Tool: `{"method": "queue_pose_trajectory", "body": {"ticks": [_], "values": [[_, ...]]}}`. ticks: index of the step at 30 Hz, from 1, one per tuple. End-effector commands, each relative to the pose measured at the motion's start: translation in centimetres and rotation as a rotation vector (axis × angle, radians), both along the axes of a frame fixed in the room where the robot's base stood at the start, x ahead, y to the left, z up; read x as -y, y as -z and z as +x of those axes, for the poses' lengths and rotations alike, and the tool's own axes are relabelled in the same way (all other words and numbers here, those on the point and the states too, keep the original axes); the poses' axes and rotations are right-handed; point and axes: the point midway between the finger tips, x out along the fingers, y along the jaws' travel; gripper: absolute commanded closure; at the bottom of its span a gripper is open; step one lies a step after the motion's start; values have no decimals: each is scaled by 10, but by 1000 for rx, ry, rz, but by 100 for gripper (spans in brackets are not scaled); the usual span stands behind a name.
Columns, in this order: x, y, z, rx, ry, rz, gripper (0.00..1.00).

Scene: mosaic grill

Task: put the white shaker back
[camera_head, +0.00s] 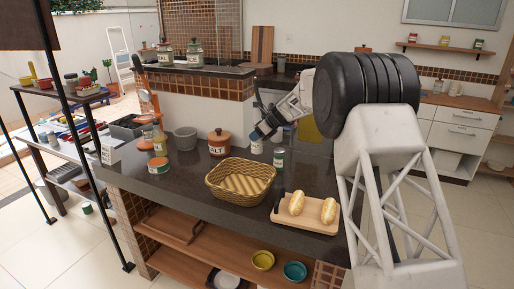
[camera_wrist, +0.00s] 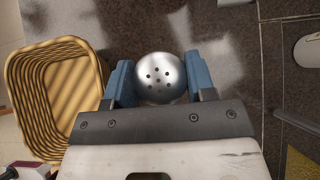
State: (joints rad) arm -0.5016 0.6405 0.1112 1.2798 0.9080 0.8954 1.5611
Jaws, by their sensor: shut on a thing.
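The white shaker's silver top with small holes (camera_wrist: 160,78) sits between my gripper's two blue fingers in the wrist view. My gripper (camera_wrist: 158,88) is shut on it. The shaker's body is hidden below its top there. In the head view my gripper (camera_head: 263,132) is above the dark counter, behind the bread basket. A pale part of the shaker (camera_head: 257,147) shows just under the fingers. I cannot tell whether its base touches the counter.
A wicker basket (camera_head: 240,181) stands close by, left of my gripper in the wrist view (camera_wrist: 57,98). A board (camera_head: 306,220) with two rolls lies in front.

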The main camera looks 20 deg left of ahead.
Motion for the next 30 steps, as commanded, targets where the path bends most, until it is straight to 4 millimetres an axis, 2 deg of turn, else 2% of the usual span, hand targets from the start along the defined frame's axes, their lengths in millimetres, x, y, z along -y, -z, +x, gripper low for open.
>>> {"method": "queue_pose_trajectory", "body": {"ticks": [14,24,30], "values": [[0,7,0,1,1,1,76],[0,44,0,-1,1,0,76],[0,55,0,1,1,1,76]]}}
